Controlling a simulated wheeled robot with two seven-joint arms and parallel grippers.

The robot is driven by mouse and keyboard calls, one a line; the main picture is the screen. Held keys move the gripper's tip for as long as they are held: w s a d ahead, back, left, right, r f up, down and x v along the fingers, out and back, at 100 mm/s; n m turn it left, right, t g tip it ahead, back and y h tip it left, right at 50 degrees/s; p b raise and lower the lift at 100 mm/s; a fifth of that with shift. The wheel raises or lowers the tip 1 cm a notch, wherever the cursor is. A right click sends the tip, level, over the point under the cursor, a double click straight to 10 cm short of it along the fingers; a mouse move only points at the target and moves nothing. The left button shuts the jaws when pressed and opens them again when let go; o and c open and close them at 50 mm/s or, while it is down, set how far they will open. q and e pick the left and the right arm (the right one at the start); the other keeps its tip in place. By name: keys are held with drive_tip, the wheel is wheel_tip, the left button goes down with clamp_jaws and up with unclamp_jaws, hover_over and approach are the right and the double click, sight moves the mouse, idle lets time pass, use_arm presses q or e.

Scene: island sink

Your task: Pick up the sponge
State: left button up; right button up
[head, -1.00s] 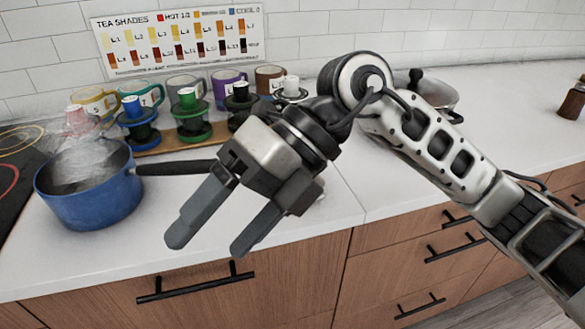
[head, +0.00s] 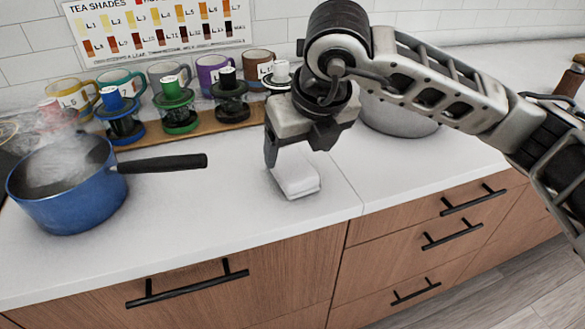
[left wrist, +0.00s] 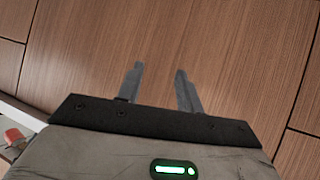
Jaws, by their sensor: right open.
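A white block (head: 297,182), which I take to be the sponge, lies on the pale countertop in the head view. My right gripper (head: 294,158) points down right over it, its jaws open; one finger shows at the block's left. The other finger is mostly hidden, and I cannot tell whether either finger touches the block. The upper part of the block is covered by the gripper. My left gripper (left wrist: 159,70) shows only in the left wrist view, its two fingers apart and empty in front of a brown wood surface.
A steaming blue saucepan (head: 68,195) stands at the left, its black handle (head: 165,163) pointing toward the block. Behind are mugs (head: 120,82) and several coloured cup stands (head: 177,107) on a wooden board. A metal pot (head: 400,117) stands behind my right arm. The front counter is clear.

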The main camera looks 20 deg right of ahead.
sight(294, 165)
drive_tip(key=shift+p+x, duration=0.45)
drive_tip(key=shift+x, duration=2.45)
drive_tip(key=c, duration=1.1)
